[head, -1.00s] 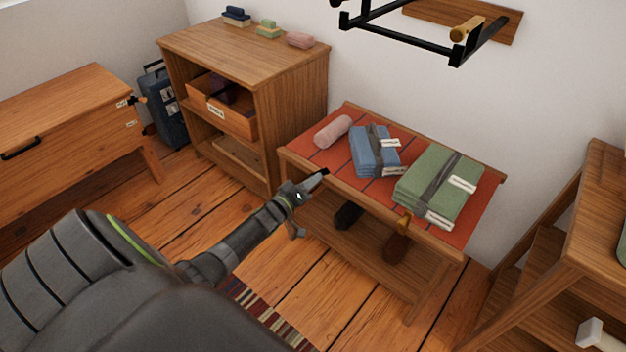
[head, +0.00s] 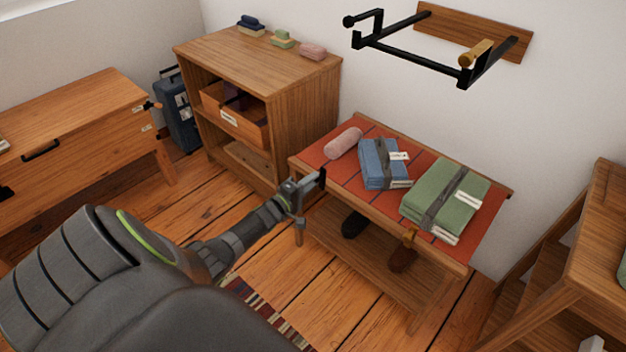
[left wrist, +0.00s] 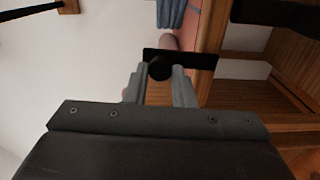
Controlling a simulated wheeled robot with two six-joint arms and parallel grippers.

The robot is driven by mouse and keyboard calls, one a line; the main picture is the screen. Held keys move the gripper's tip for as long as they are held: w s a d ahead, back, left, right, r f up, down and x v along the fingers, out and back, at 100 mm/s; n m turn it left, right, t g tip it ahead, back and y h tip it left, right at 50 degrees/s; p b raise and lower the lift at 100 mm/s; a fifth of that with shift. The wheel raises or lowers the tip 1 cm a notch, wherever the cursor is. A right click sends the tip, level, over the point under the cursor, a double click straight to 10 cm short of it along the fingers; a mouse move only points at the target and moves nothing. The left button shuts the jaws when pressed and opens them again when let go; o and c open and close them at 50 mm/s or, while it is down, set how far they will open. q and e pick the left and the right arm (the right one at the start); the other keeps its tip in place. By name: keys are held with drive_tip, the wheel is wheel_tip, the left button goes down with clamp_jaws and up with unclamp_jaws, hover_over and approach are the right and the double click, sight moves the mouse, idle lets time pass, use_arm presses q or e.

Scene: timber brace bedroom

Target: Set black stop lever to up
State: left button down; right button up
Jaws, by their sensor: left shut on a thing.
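The black stop lever (head: 322,180) is at the front left of the bench with the red top (head: 316,156). It shows as a short dark upright piece beside my left gripper's fingertips. In the left wrist view it is a flat black bar (left wrist: 200,60) with a round knob between the fingers. My left gripper (head: 308,186) is shut on this knob; it also shows in the left wrist view (left wrist: 160,72). The lever's exact angle is hard to tell, as the gripper partly hides it. My right gripper is not in view.
A pink roll (head: 343,143), blue folded cloth (head: 378,160) and green folded cloth (head: 440,188) lie on the bench. A black wall rack (head: 410,62) hangs above. A wooden cabinet (head: 290,100) stands behind left.

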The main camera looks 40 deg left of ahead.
use_arm(q)
drive_tip(key=shift+a+n, duration=0.25)
drive_tip(key=shift+n, duration=0.15)
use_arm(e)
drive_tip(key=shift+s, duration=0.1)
use_arm(q)
drive_tip(key=c, duration=1.2)
unclamp_jaws()
drive_tip(key=s+a+p, duration=0.1)
drive_tip(key=s+p, duration=0.2)
drive_tip(key=s, duration=1.4)
drive_tip(key=shift+s+a, duration=0.2)
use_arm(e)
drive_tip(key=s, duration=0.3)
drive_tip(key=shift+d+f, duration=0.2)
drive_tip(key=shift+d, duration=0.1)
